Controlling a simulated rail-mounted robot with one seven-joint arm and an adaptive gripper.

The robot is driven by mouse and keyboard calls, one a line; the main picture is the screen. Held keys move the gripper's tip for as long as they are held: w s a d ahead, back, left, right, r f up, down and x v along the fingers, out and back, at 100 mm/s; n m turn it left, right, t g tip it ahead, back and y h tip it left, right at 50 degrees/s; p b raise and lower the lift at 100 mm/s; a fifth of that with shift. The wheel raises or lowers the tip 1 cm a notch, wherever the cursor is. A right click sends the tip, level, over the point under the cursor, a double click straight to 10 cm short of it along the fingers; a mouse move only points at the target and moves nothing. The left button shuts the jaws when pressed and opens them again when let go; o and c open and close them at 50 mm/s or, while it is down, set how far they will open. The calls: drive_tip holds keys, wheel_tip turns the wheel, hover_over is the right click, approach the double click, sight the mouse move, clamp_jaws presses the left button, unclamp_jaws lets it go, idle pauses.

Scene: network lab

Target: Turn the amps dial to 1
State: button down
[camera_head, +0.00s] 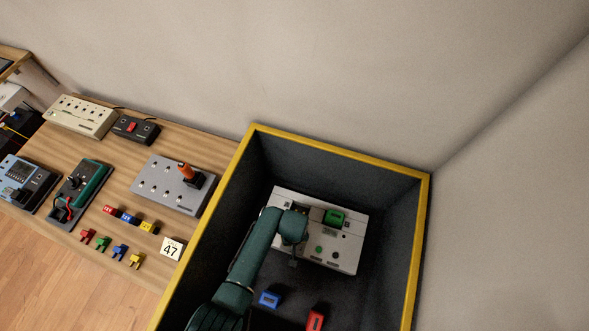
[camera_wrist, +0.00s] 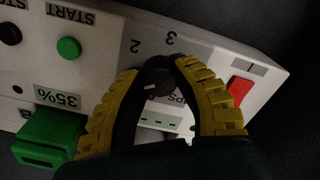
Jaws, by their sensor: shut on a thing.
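The white control box (camera_head: 347,252) lies in the dark bin in the head view. In the wrist view its panel (camera_wrist: 100,58) appears upside down or tilted. The dark amps dial (camera_wrist: 157,84) is between my fingers, with a small pale mark on it. Numbers 2 and 3 are printed beside it, and a partly hidden label ending in "PS" is below. My gripper (camera_wrist: 160,66) has its yellow ribbed fingers closed on the dial from both sides. The dial's exact setting cannot be told. In the head view my arm hides the dial.
A green block (camera_wrist: 46,140) with a 35% label stands close beside my left finger. A red switch (camera_wrist: 239,91) is right of the fingers. A yellow-rimmed bin (camera_head: 421,235) encloses the box. Blue (camera_head: 269,299) and red (camera_head: 315,320) blocks lie on its floor.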

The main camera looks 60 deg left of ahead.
drive_tip(key=shift+s+f+m, duration=0.1)
drive_tip(key=shift+m, duration=0.2)
drive_tip(key=c, duration=0.7)
unclamp_jaws()
drive_tip(key=shift+r, duration=0.5)
wheel_tip(320, 180, up, 11)
drive_tip(key=shift+r, duration=0.1)
